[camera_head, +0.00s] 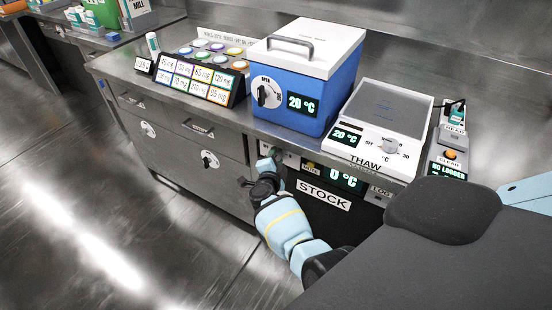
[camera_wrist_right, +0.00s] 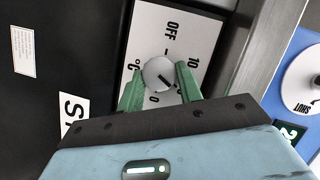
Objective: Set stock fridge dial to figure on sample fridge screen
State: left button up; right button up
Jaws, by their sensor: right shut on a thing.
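The stock fridge sits under the counter, with a STOCK label (camera_head: 323,196) and a screen (camera_head: 343,179) reading 0 °C. Its dial (camera_wrist_right: 159,73) is a round pale knob on a white plate marked OFF, °C, 0 and 10. A dark line on the knob slants to the lower right in the wrist view. My right gripper (camera_wrist_right: 160,85) is shut on the dial, with one green finger on each side. In the head view the right gripper (camera_head: 272,158) covers the dial. My left gripper is not in view. I see no screen labelled as the sample fridge's.
A blue box (camera_head: 328,98) with its own dial and a 20 °C screen stands on the counter above. Right of it is a THAW plate (camera_head: 397,107), also showing 20 °C, then a logger unit (camera_head: 449,150). The floor (camera_head: 110,200) at left is clear.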

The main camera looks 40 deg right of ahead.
jog(key=o, duration=1)
jog(key=shift+p+v, duration=1.1)
jog(key=shift+v, duration=2.85)
jog(key=shift+f, duration=0.1)
